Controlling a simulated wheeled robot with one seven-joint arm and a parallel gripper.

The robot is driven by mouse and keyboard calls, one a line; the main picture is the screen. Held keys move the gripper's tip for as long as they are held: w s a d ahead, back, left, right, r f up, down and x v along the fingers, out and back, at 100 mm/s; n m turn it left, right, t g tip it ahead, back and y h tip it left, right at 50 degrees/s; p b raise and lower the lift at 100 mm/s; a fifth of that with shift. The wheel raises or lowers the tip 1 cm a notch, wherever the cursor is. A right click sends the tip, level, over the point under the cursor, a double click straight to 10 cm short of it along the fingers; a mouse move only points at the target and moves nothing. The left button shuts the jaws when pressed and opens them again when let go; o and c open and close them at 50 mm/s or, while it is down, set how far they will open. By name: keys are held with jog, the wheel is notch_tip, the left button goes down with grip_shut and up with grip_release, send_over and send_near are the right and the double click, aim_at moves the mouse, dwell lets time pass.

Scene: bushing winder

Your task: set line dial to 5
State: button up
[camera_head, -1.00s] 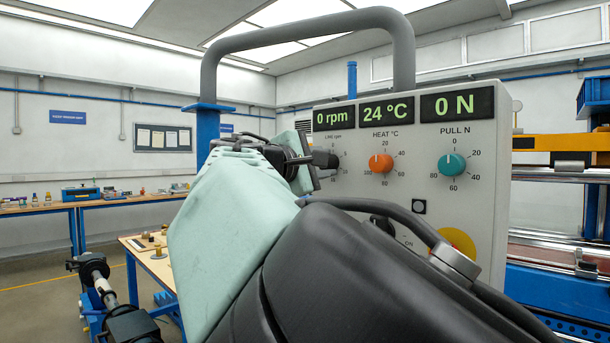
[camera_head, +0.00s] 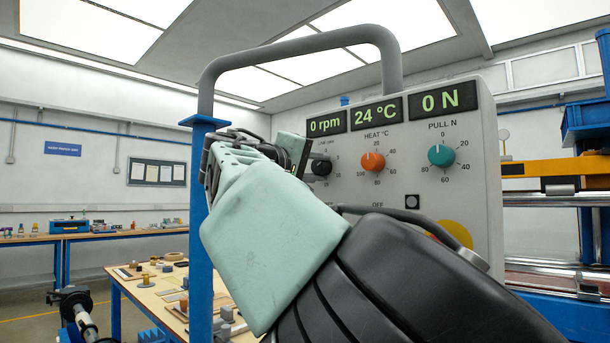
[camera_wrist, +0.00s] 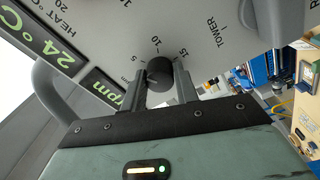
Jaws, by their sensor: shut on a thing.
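The line dial (camera_head: 321,167) is a black round knob on the grey control box (camera_head: 345,200), under the display (camera_head: 327,123) that reads 0 rpm. The dial also shows in the wrist view (camera_wrist: 160,74), with the marks 5, 10 and 15 around it. I cannot make out which mark its pointer faces. My gripper (camera_wrist: 162,84) is shut on the dial, one finger on each side of it. In the head view my gripper (camera_head: 303,155) reaches the dial from the left and partly hides its scale.
An orange heat dial (camera_head: 373,162) and a teal pull dial (camera_head: 441,156) stand to the right on the same panel. A yellow disc (camera_head: 457,234) sits below them. A grey tube frame (camera_head: 300,45) arches over the box. A bench with small parts (camera_head: 140,290) lies lower left.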

jog(key=shift+f+m, duration=0.15)
jog(key=shift+m, duration=0.15)
jog(key=o, duration=1)
jog(key=b+v, duration=0.1)
jog(key=v, duration=1.6)
jog(key=shift+s+a, duration=0.1)
jog(key=shift+a, duration=0.05)
